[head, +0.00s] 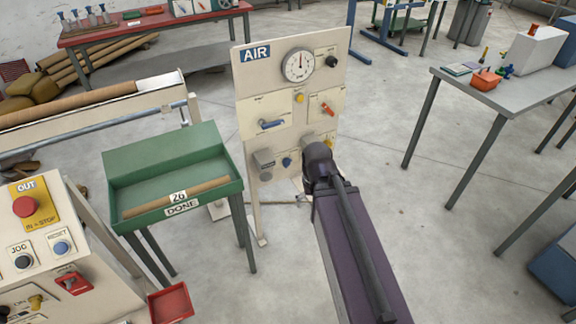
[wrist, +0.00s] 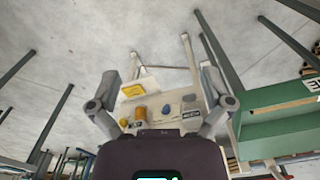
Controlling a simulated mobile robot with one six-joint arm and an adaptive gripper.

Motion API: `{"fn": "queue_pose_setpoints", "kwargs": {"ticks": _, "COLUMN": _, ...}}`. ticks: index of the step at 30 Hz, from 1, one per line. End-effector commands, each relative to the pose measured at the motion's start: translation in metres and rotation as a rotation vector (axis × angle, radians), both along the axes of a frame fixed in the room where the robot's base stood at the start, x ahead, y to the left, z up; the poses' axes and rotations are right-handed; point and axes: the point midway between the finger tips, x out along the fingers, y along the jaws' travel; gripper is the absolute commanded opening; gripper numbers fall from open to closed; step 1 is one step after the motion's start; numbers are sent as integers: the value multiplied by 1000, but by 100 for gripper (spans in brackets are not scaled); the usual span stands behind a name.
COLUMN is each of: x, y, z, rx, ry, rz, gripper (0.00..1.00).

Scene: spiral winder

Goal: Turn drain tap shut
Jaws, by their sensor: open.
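The cream AIR panel (head: 243,105) stands upright on a frame in the head view. Its lower part carries a blue knob (head: 287,162) and a yellow-orange knob (head: 330,142), partly hidden by my arm. The labels are too small to read, so I cannot tell which fitting is the drain tap. In the wrist view, my gripper (wrist: 164,92) is open and empty, its fingers spread either side of the view of the lower panel. The blue knob (wrist: 166,110) and the orange knob (wrist: 139,117) show between the fingers, with a yellow plate (wrist: 133,90). I cannot see any contact.
A green DONE tray table (head: 235,186) stands left of the panel. A control console (head: 55,245) is at the lower left and a grey bench (head: 465,85) at the right. Open floor lies to the right.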

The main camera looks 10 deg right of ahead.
Motion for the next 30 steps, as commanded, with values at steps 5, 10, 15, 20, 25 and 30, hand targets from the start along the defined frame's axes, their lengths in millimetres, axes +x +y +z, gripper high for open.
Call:
{"fn": "queue_pose_setpoints", "kwargs": {"ticks": 5, "x": 9, "y": -6, "z": -12, "rx": -25, "ry": -33, "rz": -15, "gripper": 100}}
{"fn": "queue_pose_setpoints", "kwargs": {"ticks": 10, "x": 32, "y": -22, "z": -33, "rx": -87, "ry": -118, "rz": -49, "gripper": 100}}
{"fn": "queue_pose_setpoints", "kwargs": {"ticks": 15, "x": 64, "y": -44, "z": -57, "rx": -175, "ry": -247, "rz": -88, "gripper": 100}}
{"fn": "queue_pose_setpoints", "kwargs": {"ticks": 20, "x": 96, "y": -66, "z": -75, "rx": -259, "ry": -382, "rz": -115, "gripper": 100}}
{"fn": "queue_pose_setpoints", "kwargs": {"ticks": 25, "x": 127, "y": -86, "z": -90, "rx": -339, "ry": -525, "rz": -128, "gripper": 100}}
{"fn": "queue_pose_setpoints", "kwargs": {"ticks": 30, "x": 157, "y": -103, "z": -102, "rx": -409, "ry": -667, "rz": -122, "gripper": 100}}
